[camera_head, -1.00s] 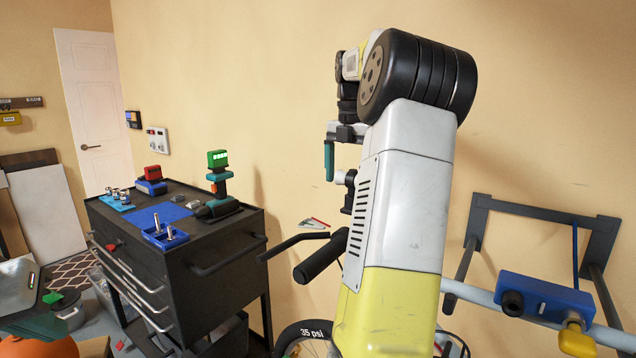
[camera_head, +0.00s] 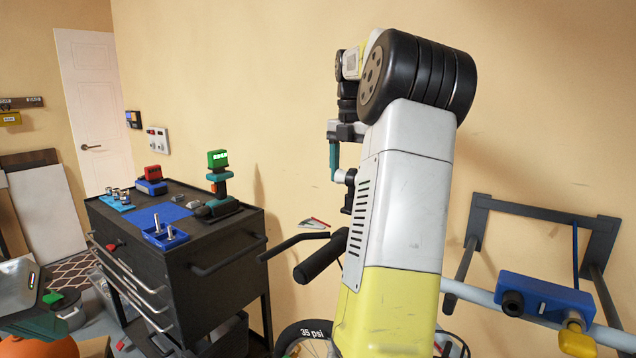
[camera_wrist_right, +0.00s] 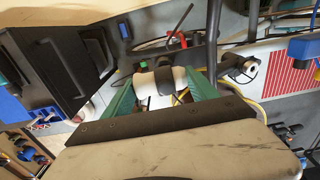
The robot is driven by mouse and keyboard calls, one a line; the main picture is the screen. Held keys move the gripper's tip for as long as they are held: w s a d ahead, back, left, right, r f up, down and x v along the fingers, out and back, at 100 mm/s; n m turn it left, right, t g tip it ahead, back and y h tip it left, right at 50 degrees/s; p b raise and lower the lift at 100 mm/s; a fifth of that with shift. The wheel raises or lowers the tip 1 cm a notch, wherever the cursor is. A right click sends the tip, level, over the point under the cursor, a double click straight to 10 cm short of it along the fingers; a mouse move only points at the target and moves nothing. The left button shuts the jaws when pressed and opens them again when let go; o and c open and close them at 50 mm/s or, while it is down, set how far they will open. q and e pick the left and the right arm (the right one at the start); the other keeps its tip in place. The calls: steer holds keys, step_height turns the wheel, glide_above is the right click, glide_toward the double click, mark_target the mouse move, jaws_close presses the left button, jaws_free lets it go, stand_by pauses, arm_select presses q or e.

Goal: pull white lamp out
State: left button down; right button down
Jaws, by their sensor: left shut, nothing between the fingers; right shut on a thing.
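My right gripper (camera_head: 338,168) is raised in front of the wall, at the top of my arm in the middle of the head view. In the right wrist view its green fingers (camera_wrist_right: 161,88) are shut on a white rounded thing with a black band, which looks like the white lamp (camera_wrist_right: 145,82). In the head view only a small white part of the lamp (camera_head: 341,177) shows beside the teal finger. The rest is hidden by my arm.
A black tool cabinet (camera_head: 215,285) with tools on top stands left of my right arm. Black handlebars (camera_head: 320,256) and a tyre (camera_head: 300,333) are close beside the arm. A dark rack frame (camera_head: 545,214) with a blue clamp (camera_head: 545,297) is at the right.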

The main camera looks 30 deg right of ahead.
steer(key=shift+r, duration=0.6)
steer(key=shift+r, duration=4.35)
